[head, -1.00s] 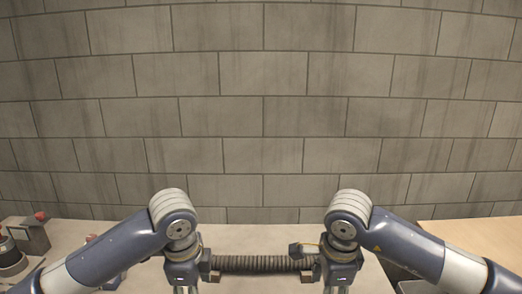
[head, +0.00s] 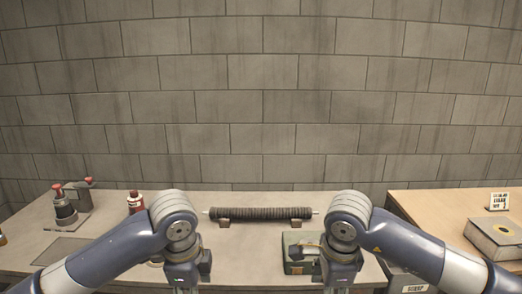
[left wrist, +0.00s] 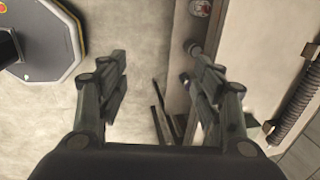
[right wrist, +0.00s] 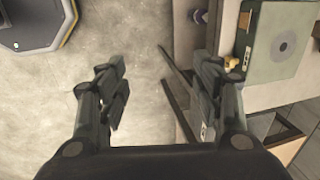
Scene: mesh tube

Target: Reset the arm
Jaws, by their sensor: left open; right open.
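My left gripper (head: 183,286) and right gripper (head: 340,286) hang at the lower edge of the head view, in front of the table, with their fingertips cut off. In the left wrist view the left gripper (left wrist: 155,75) is open and empty, with its fingers spread above the floor and the table's front edge. In the right wrist view the right gripper (right wrist: 158,75) is likewise open and empty. The dark ribbed mesh tube (head: 260,213) lies level on two small supports on the table, beyond both grippers and apart from them. It also shows in the left wrist view (left wrist: 294,95).
The grey table (head: 235,262) holds a device with red knobs (head: 66,208), a red-and-white bottle (head: 135,203) and a green box (head: 293,268), partly behind my right wrist. A wooden table (head: 430,208) at right bears a book-like box (head: 497,236). A block wall stands behind.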

